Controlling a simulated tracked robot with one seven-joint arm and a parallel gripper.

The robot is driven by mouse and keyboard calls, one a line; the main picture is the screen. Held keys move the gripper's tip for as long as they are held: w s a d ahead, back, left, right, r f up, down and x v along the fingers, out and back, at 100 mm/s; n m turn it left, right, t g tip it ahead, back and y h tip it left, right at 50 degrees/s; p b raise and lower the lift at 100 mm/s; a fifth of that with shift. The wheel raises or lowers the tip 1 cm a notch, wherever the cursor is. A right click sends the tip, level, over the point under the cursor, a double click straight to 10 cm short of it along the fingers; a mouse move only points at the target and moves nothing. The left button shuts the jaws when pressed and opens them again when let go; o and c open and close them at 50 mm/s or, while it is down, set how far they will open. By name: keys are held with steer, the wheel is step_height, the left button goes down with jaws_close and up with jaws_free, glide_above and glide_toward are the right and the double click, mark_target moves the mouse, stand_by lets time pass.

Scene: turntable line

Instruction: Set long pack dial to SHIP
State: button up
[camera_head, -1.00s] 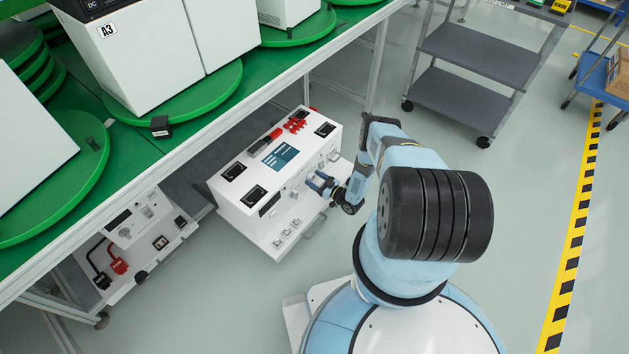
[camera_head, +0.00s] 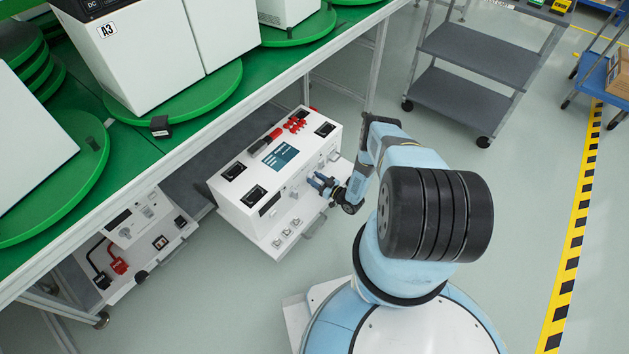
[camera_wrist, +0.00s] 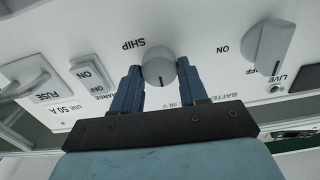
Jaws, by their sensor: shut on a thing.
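The long pack (camera_head: 232,205) is a white box on a low tray under the green line, with a screen and red connectors on top. My gripper (camera_head: 318,184) is at its front face. In the wrist view my gripper (camera_wrist: 160,82) has its two blue fingers on either side of a round grey dial (camera_wrist: 158,62), shut on it. The dial's dark mark is on its lower side in the picture, towards my gripper. The word SHIP (camera_wrist: 133,44) is printed upside down at the dial's upper left. Other lettering by the fingers is partly hidden.
In the wrist view a larger grey ON/OFF knob (camera_wrist: 268,45) is at right. A rocker switch (camera_wrist: 92,74) and a fuse handle (camera_wrist: 28,78) are at left. A second white pack (camera_head: 150,232) lies lower left. A grey cart (camera_head: 478,62) stands beyond open floor.

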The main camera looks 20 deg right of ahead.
steer(key=m, duration=0.3)
steer(key=shift+s+f+m, duration=0.1)
steer(key=shift+m, duration=0.2)
steer(key=m, duration=0.4)
steer(key=shift+d+m, duration=0.1)
steer(key=shift+m, duration=0.2)
steer(key=m, duration=0.3)
steer(key=shift+f+m, duration=0.1)
steer(key=shift+m, duration=0.2)
steer(key=m, duration=1)
steer(key=shift+d+f+m, duration=0.1)
steer(key=shift+f+m, duration=0.15)
steer(key=shift+m, duration=2.65)
steer(key=shift+s+a+f, duration=0.1)
steer(key=shift+a, duration=0.1)
steer(key=o, duration=1)
